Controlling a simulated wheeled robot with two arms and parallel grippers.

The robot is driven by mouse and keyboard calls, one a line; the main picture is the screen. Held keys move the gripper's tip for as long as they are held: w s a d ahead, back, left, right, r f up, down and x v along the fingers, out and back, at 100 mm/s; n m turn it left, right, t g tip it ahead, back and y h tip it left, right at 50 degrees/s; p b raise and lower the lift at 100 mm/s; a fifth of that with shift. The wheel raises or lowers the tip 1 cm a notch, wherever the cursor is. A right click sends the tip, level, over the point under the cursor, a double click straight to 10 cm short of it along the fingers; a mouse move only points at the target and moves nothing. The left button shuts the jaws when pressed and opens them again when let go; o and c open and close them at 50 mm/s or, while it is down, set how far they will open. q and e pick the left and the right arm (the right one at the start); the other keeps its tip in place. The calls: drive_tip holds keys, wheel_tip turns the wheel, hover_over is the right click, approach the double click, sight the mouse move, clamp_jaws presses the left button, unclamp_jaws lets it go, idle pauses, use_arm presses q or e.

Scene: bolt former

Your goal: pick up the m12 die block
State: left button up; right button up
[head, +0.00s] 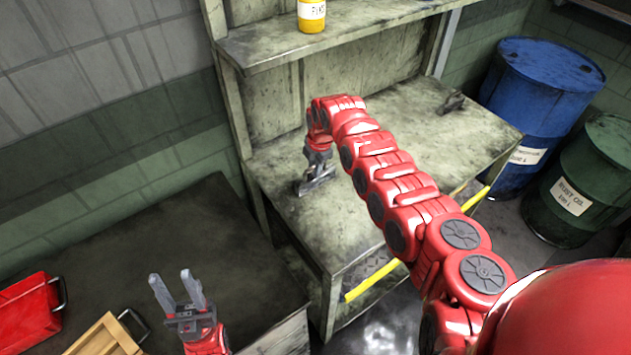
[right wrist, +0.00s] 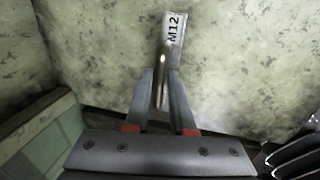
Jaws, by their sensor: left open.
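The M12 die block (right wrist: 175,27) shows in the right wrist view as a pale plate marked "M12" with a narrow metal handle (right wrist: 161,80) running towards me. My right gripper (right wrist: 160,85) has one finger on each side of that handle. Whether the fingers press on it cannot be made out. In the head view my right gripper (head: 314,183) points down at the left part of the worn bench top, at a small grey piece there. My left gripper (head: 178,292) is open and empty, over the dark lower surface at the bottom left.
Another dark grey piece (head: 452,103) lies at the bench's back right. A yellow container (head: 311,15) stands on the shelf (head: 330,42). A red box (head: 28,312) and wooden crate (head: 105,338) are at lower left. Blue (head: 540,110) and green (head: 585,185) drums stand right.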

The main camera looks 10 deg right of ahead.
clamp_jaws()
idle(1.3)
